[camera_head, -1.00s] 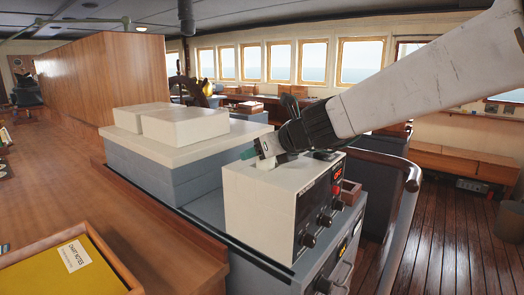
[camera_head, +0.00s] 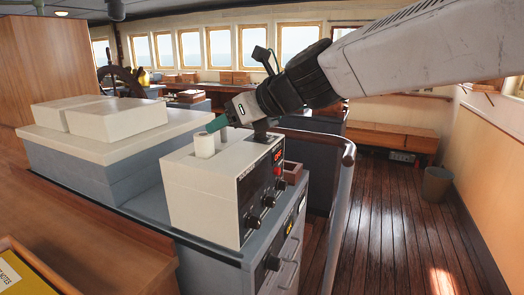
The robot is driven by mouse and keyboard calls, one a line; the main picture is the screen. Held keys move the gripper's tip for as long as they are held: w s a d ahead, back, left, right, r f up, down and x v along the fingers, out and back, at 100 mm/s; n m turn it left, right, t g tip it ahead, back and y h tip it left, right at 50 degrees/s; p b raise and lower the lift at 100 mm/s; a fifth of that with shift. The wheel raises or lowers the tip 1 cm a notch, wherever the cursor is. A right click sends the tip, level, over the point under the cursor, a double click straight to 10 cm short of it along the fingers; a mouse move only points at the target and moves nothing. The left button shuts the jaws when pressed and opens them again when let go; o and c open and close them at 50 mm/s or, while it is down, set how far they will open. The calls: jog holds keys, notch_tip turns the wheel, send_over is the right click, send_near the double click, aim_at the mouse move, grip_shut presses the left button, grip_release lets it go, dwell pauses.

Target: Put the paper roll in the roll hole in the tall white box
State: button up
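The tall white box (camera_head: 203,197) stands on a grey cabinet, with black knobs and a red display on its right face. A short white cylinder that looks like the paper roll (camera_head: 205,146) stands upright at the far left part of the box's top. I cannot tell how deep it sits, and the roll hole is not visible. My gripper (camera_head: 219,124), with a teal fingertip, is just above and right of the roll's top. The other finger is not clear, so I cannot tell whether it is open or touches the roll.
Two white blocks (camera_head: 115,118) lie on a lower grey-and-white unit to the left. A small brown tray (camera_head: 292,172) sits right of the box. A curved handrail (camera_head: 338,195) runs beside the cabinet.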

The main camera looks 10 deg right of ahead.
jog(key=s+d+f+n+g+h, duration=0.2)
jog(key=s+d+f+n, duration=0.3)
jog(key=s+n, duration=0.4)
jog(key=s+d+f+n+g+h, duration=0.3)
jog(key=s+d+f+n, duration=0.3)
jog(key=s+d+n, duration=0.2)
jog(key=s+d+f+n+g+h, duration=0.3)
jog(key=s+d+f+n, duration=0.2)
jog(key=s+n, duration=0.5)
jog(key=shift+d+f+n, duration=0.15)
jog(key=shift+d+n, duration=0.25)
jog(key=shift+d, duration=0.6)
